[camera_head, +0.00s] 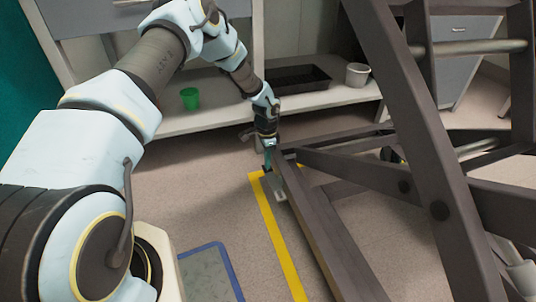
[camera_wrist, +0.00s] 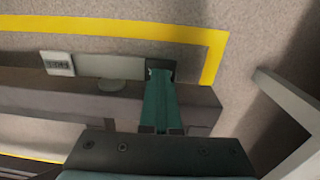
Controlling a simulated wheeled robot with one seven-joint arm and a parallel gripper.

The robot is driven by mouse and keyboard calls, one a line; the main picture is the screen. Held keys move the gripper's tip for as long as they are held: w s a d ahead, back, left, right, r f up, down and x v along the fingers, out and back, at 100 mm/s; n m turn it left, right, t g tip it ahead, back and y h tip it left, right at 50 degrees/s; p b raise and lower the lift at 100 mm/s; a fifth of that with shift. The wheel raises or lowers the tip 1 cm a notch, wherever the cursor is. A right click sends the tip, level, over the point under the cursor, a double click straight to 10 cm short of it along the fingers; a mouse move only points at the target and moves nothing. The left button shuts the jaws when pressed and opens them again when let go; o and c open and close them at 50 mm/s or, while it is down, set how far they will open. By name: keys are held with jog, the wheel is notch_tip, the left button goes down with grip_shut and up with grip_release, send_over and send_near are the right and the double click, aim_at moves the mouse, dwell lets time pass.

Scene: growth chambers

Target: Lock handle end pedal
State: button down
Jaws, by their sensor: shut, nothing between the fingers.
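The pedal is a light grey strip (camera_head: 279,188) along the side of a dark brown beam, near its far end. In the wrist view the grey strip (camera_wrist: 108,66) has a black end piece (camera_wrist: 160,63) and a small pale label plate (camera_wrist: 58,63) at its other end. My gripper (camera_head: 268,167) points down at the beam's far end. In the wrist view its teal fingers (camera_wrist: 160,76) are shut and empty, with their tips at the black end piece. They hide part of it, and I cannot tell whether they touch it.
The brown beam (camera_head: 325,235) belongs to a large frame with slanted posts (camera_head: 415,120) on the right. Yellow floor tape (camera_head: 275,235) runs beside it. A shelf behind holds a green cup (camera_head: 190,98), a black tray (camera_head: 300,78) and a white pot (camera_head: 357,74). A blue-edged mat (camera_head: 210,275) lies front left.

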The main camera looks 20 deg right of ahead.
jog(key=shift+w+f, duration=0.3)
jog(key=shift+f, duration=0.5)
jog(key=shift+f, duration=0.2)
jog(key=w+r+p, duration=0.3)
jog(key=r+p, duration=0.3)
jog(key=r, duration=0.8)
jog(key=shift+w+d, duration=0.2)
jog(key=shift+d, duration=0.1)
jog(key=shift+r, duration=0.1)
